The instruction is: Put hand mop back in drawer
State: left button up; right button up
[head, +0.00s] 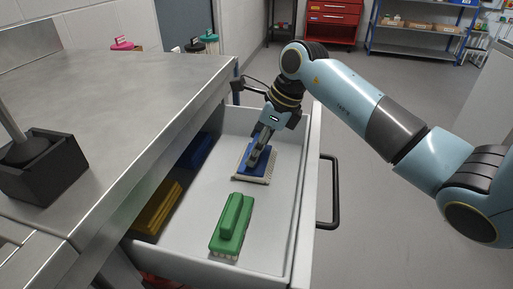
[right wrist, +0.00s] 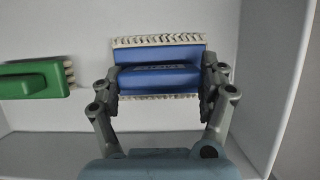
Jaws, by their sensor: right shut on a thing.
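The open drawer (head: 205,274) is pulled out from under the steel table. A blue hand mop (head: 243,168) with a pale bristled underside is inside it, toward the far end. My right gripper (head: 257,150) reaches down into the drawer and is shut on the blue hand mop. In the right wrist view the two fingers (right wrist: 160,85) grip the ends of the mop's blue handle (right wrist: 160,77). I cannot tell whether its bristles touch the drawer floor. My left gripper is not in view.
A green brush (head: 231,226) lies nearer in the drawer, apart from the blue mop. Yellow (head: 156,207) and dark blue (head: 196,150) items lie along the drawer's left side. The drawer handle (head: 330,190) sticks out right. A black box (head: 42,167) stands on the table.

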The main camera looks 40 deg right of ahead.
jog(key=shift+f, duration=0.1)
jog(key=shift+f, duration=0.15)
jog(key=o, duration=1.1)
jog(key=shift+d+r, duration=0.1)
jog(key=shift+r, duration=0.3)
jog(key=p+v, duration=0.2)
jog(key=v, duration=0.9)
jog(key=shift+s+r, duration=0.2)
